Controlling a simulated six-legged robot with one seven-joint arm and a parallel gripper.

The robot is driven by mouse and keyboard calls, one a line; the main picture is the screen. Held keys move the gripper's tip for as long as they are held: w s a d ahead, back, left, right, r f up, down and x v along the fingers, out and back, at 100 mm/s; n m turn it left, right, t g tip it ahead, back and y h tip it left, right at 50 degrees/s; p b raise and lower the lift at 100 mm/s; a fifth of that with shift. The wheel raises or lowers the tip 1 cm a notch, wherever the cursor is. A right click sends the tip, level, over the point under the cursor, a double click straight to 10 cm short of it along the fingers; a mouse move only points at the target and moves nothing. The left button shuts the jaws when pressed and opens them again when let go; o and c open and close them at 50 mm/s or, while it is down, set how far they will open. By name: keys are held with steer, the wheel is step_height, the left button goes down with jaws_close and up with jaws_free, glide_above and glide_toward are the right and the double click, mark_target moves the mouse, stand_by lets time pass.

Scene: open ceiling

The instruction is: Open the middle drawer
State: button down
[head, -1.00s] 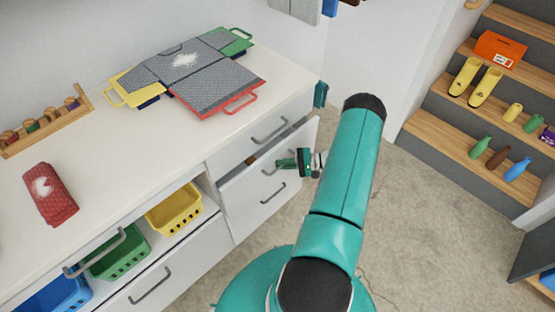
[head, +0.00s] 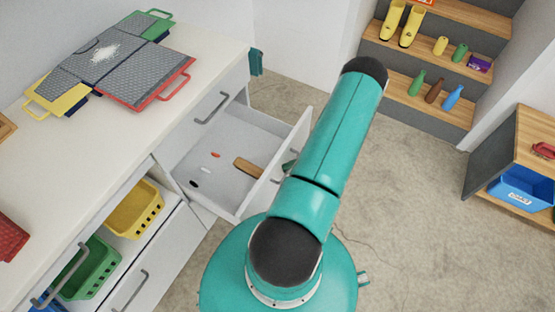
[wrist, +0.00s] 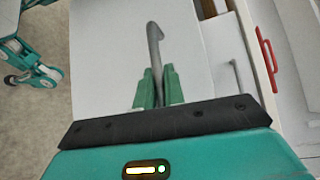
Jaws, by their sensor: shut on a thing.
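The middle drawer (head: 222,187) stands pulled well out of the white cabinet in the head view. Inside it lie a brown wooden piece (head: 248,168) and a few small red, white and black items. My gripper (wrist: 155,88) is shut on the grey drawer handle (wrist: 155,48) in the wrist view, with a green finger on each side of the bar. In the head view my arm hides most of the gripper, and only a bit of green shows at the drawer front.
The closed top drawer has a grey handle (head: 212,107). Folded bags (head: 135,65) lie on the counter. Yellow (head: 136,208) and green (head: 92,268) baskets sit in the shelf at left. Open floor lies right of the drawer; a wooden shelf unit (head: 530,135) stands further right.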

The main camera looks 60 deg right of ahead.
steer(key=shift+s+d, duration=0.1)
steer(key=shift+s, duration=0.7)
steer(key=c, duration=1.5)
jaws_free()
steer(key=v, duration=1.3)
steer(key=shift+s+d+r, duration=0.15)
steer(key=shift+s+d, duration=0.05)
steer(key=shift+d, duration=0.1)
